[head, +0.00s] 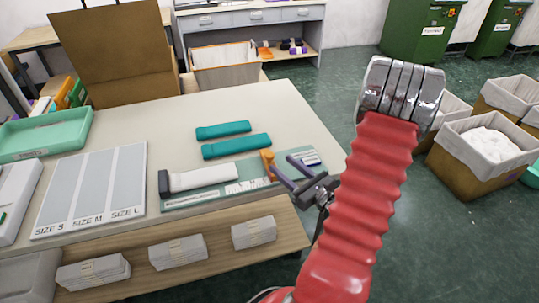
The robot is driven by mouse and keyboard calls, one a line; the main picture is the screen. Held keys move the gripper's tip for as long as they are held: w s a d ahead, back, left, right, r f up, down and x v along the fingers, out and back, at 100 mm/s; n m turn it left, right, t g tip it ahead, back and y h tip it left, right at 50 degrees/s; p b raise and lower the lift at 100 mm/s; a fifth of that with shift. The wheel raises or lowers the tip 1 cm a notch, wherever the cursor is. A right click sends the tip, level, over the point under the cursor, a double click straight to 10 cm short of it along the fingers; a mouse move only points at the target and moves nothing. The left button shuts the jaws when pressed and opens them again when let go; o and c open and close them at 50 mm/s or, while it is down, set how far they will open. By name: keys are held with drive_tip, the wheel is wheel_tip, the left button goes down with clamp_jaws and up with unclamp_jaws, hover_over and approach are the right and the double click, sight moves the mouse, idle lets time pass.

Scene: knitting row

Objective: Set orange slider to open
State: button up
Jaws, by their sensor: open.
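A small orange slider (267,158) stands upright on a long teal-green board (215,191) with white scale marks, near the front right of the pale table. A white bar with a black end (205,178) lies along the board to the slider's left. My gripper (283,165) is open, reaching in from the right with its two purple-grey fingers just right of the slider. The left fingertip looks close to the slider's base; I cannot tell if they touch. Nothing shows between the fingers. The slider's position along its travel is not clear.
Two teal pieces (235,146) lie behind the board. A size chart (95,190) and a green tray (45,135) are at left. Folded grey stacks (178,251) sit on the front wooden shelf. A cardboard panel (118,50) stands at back left. Lined boxes (485,150) stand right.

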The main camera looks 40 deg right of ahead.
sight(273, 157)
drive_tip(key=shift+w+d, duration=0.2)
drive_tip(key=shift+w, duration=3.65)
drive_tip(key=shift+c, duration=0.6)
clamp_jaws()
